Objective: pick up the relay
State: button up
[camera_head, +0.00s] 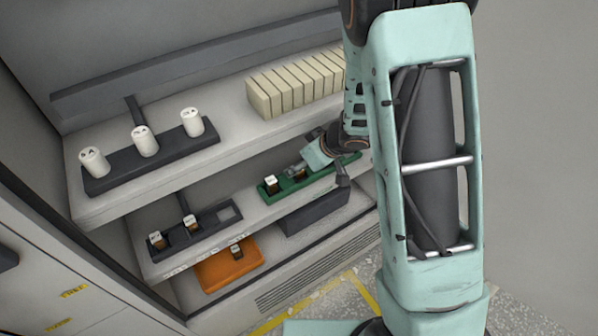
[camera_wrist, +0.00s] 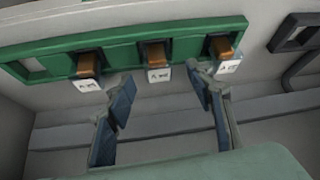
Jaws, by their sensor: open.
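The green tray (camera_head: 290,190) sits on the middle shelf and crosses the top of the wrist view (camera_wrist: 120,58). In the wrist view it holds three small brown parts with white labels: a left one (camera_wrist: 88,64), a middle one (camera_wrist: 155,54) and a right one (camera_wrist: 222,46). They look alike, and I cannot tell which is the relay; the label print is too small to read. My gripper (camera_wrist: 162,80) is open and empty, its fingers on either side of the middle part's label. In the head view my gripper (camera_head: 294,170) is over the green tray, partly hiding it.
A dark tray (camera_head: 205,229) with two similar parts stands left on the same shelf. An orange tray (camera_head: 215,275) with one part is below. The upper shelf holds a dark rack (camera_head: 165,150) with white cylinders and a row of cream blocks (camera_head: 290,85). That shelf overhangs my gripper.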

jog(key=shift+x, duration=1.15)
jog(key=shift+s+d+f, duration=0.1)
jog(key=shift+d, duration=0.05)
grip_shut()
